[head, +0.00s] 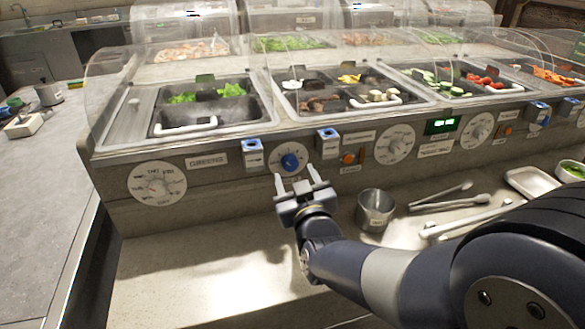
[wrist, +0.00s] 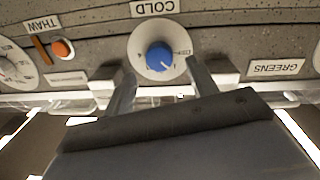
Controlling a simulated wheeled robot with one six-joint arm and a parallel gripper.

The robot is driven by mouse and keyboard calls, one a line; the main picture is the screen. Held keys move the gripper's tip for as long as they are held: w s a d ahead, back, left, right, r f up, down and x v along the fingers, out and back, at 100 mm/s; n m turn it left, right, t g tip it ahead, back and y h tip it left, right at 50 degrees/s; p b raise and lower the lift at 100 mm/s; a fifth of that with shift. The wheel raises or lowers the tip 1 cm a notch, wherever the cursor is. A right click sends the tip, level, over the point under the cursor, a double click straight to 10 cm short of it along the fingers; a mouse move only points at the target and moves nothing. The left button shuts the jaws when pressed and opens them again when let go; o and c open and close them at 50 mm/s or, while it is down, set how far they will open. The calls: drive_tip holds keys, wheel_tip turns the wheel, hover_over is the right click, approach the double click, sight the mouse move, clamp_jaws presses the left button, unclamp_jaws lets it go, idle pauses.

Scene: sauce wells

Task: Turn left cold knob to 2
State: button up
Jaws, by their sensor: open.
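The left cold knob (head: 290,161) is a blue knob on a round white dial, low on the counter's front panel. In the wrist view the blue knob (wrist: 160,56) shows upside down under the COLD label (wrist: 154,8), with a white pointer mark toward the lower right; the dial's numbers are too small to read. My gripper (head: 299,180) is open and empty, just in front of and below the dial. In the wrist view its two fingers (wrist: 160,75) stand to either side of the knob's lower part in the picture, apart from it.
A GREENS label (head: 207,160) and a gauge (head: 157,184) lie left of the knob. Blue-topped holders (head: 253,151) (head: 329,143) flank the dial. An orange THAW button (head: 348,158) is to the right. A metal cup (head: 375,210) and tongs (head: 441,195) stand on the counter below.

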sight(292, 165)
drive_tip(key=shift+x, duration=1.8)
drive_tip(key=c, duration=1)
drive_tip(key=shift+o, duration=0.2)
drive_tip(key=shift+f+b, duration=0.1)
drive_tip(key=shift+b, duration=0.25)
drive_tip(key=m+b, duration=0.3)
drive_tip(key=b, duration=0.1)
drive_tip(key=shift+f+m, duration=0.1)
drive_tip(key=shift+m, duration=0.2)
drive_tip(key=m+b, duration=0.3)
drive_tip(key=shift+d, duration=0.1)
drive_tip(key=shift+m+g+b, duration=0.3)
drive_tip(key=shift+m+b, duration=0.65)
drive_tip(key=shift+m, duration=0.05)
drive_tip(key=shift+r, duration=0.25)
